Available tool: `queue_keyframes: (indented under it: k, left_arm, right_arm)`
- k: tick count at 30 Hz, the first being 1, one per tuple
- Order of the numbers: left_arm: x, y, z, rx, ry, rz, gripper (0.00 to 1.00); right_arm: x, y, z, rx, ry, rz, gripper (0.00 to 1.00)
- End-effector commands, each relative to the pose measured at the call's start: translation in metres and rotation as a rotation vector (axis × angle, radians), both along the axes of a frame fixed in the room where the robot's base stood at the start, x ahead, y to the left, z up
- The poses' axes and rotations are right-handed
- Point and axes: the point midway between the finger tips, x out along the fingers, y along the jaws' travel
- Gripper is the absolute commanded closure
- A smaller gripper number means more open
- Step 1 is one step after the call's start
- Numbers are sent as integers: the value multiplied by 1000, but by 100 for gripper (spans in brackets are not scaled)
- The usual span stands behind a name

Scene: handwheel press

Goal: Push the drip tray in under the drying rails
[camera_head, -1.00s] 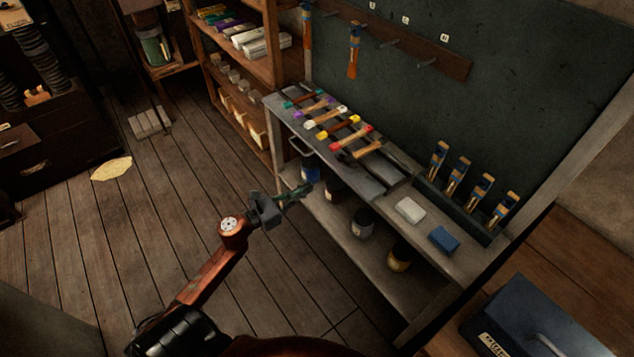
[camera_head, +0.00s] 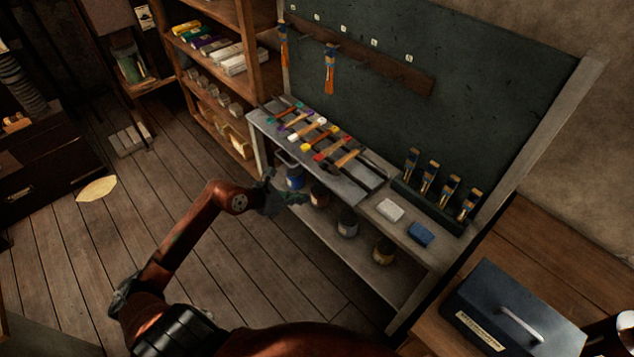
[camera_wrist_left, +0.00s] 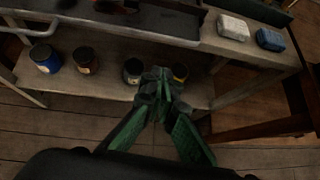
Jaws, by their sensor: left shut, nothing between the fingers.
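The grey drip tray (camera_head: 347,190) lies on the bench top, and its front rim juts out past the bench's front edge. Its loop handle (camera_head: 286,160) is at the left of the front side; the handle also shows at upper left in the left wrist view (camera_wrist_left: 37,30). The dark drying rails (camera_head: 372,176) run above the tray with several colour-ended tools across them. My left gripper (camera_head: 298,197) is shut and empty in front of the bench, below and apart from the handle. Its fingertips (camera_wrist_left: 161,82) overlap the lower shelf's jars in the wrist view. My right gripper is not seen.
Several jars, including a blue one (camera_head: 294,178), stand on the lower shelf. A white block (camera_head: 390,210), a blue block (camera_head: 421,234) and a brush rack (camera_head: 428,203) sit right of the tray. A dark box (camera_head: 513,315) is at lower right. Floor in front is clear.

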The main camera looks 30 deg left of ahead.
Motion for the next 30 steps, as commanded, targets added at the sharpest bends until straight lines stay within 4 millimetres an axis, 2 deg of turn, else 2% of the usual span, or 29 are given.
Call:
queue_keyframes:
  k: [1, 4, 8, 14, 24, 30]
  left_arm:
    - [1, 8, 9, 24, 22, 34, 100]
    - [3, 21, 10, 49, 55, 93, 100]
    - [7, 26, 6, 57, 69, 121, 100]
    - [27, 20, -14, 51, 68, 122, 100]
    - [77, 7, -60, 51, 68, 121, 100]
    - [104, 0, -58, 53, 66, 120, 100]
  right_arm:
    - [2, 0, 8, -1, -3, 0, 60]
    - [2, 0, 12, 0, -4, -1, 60]
    - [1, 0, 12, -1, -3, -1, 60]
    - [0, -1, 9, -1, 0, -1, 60]
    - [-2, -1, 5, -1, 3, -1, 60]
    - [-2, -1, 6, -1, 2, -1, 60]
